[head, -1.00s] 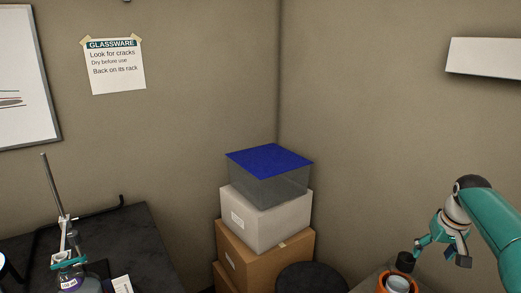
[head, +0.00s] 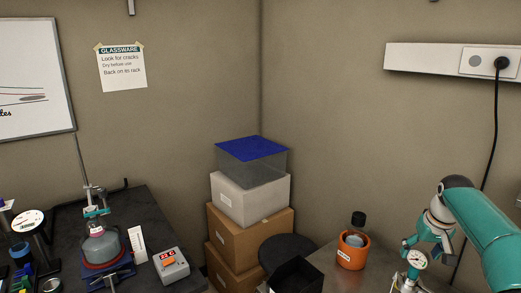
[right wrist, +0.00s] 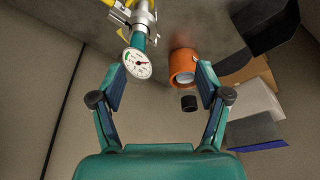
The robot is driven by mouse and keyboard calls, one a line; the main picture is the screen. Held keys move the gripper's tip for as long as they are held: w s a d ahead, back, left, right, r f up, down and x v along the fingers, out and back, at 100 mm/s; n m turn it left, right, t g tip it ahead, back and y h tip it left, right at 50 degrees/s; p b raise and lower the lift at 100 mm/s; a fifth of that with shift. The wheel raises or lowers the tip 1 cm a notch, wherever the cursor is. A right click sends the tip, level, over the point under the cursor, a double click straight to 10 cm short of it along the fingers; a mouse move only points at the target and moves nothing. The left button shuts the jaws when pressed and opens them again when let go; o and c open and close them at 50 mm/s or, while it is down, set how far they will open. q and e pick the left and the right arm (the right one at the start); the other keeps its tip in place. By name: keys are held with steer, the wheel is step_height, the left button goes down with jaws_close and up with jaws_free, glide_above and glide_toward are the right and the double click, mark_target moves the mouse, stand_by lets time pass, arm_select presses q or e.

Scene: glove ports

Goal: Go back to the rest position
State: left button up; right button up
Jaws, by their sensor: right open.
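My right gripper (head: 426,250) hangs at the lower right of the head view, at the end of my teal arm. In the right wrist view its two fingers (right wrist: 161,80) stand wide apart with nothing gripped between them. A round white dial gauge (head: 417,259) shows just below the gripper in the head view; in the right wrist view the gauge (right wrist: 137,63) shows near the left finger. Contact with it cannot be told. My left gripper is not in view.
An orange holder (head: 352,257) with a black-capped bottle (head: 358,221) stands left of my right gripper. Stacked boxes (head: 249,225) fill the corner. A dark bench (head: 160,228) with a digital device (head: 171,265) lies left. A black cable (head: 495,130) hangs on the right wall.

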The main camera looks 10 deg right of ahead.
steer(key=s+a+f+n+g+y, duration=0.1)
steer(key=s+a+f, duration=0.1)
steer(key=a+f, duration=0.5)
steer(key=s+a+f+n+g+y, duration=0.1)
steer(key=s+a+f+g, duration=0.1)
steer(key=a+f, duration=0.6)
steer(key=s+a+f+n+g+y, duration=0.1)
steer(key=s+a+f, duration=0.1)
steer(key=a+f, duration=0.5)
steer(key=shift+s+x, duration=0.25)
steer(key=shift+x, duration=0.95)
steer(key=s+a+f+t+y, duration=0.1)
steer(key=s+a+f, duration=0.4)
steer(key=s, duration=0.5)
steer(key=s+a+f+m+y, duration=0.1)
steer(key=s+a+f, duration=0.5)
steer(key=s+a, duration=0.4)
steer(key=shift+s+a+f+m+t, duration=0.15)
steer(key=shift+s+a+m+t, duration=0.2)
steer(key=shift+s, duration=0.3)
